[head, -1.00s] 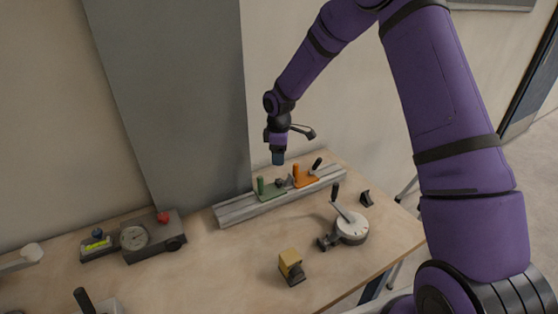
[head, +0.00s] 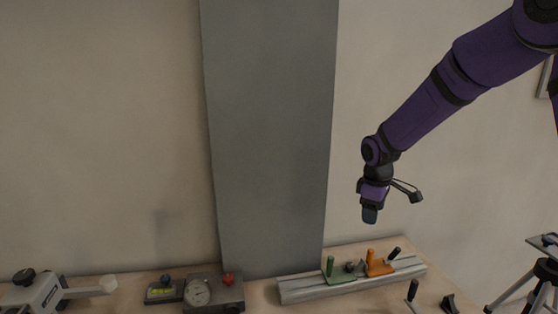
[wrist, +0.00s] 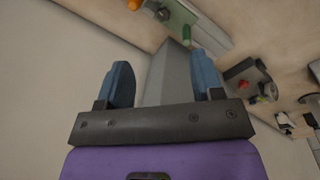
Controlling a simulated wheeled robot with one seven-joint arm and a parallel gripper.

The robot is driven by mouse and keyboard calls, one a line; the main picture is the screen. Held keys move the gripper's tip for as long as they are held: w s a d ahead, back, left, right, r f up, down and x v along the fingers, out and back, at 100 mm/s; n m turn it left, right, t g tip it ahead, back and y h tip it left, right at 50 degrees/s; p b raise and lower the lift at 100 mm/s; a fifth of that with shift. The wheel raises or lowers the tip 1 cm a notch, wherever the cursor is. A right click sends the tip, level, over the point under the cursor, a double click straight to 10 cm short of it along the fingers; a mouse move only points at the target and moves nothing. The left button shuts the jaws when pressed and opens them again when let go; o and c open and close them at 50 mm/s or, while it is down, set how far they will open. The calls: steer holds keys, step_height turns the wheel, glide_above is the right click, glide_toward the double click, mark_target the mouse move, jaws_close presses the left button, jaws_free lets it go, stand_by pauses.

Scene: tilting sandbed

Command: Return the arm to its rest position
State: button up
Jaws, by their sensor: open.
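My purple arm reaches in from the upper right in the head view. My gripper (head: 370,214) hangs in the air above the back of the workbench, over the aluminium rail (head: 305,290). In the wrist view my gripper (wrist: 165,84) shows two blue fingers spread well apart with nothing between them. It touches nothing that I can see.
The rail carries a green-handled clamp (head: 331,267) and an orange clamp (head: 377,264). A gauge block with a dial (head: 198,292) and a red knob stands left of it. A level (head: 163,291) lies beside that. A tripod (head: 540,285) stands at the right. The air around my gripper is clear.

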steer(key=s+d+r+m+t, duration=0.25)
steer(key=s+r+m, duration=0.25)
steer(key=s+r, duration=1.05)
steer(key=s+d+r+m, duration=0.1)
steer(key=s+m, duration=0.2)
steer(key=s, duration=0.6)
steer(key=s+d+r+m+t, duration=0.1)
steer(key=s+r+m, duration=0.1)
steer(key=s, duration=0.8)
steer(key=shift+r+m+y, duration=0.3)
steer(key=shift+m+y, duration=0.1)
steer(key=shift+m, duration=0.1)
steer(key=shift+s+t, duration=0.1)
steer(key=shift+t, duration=0.15)
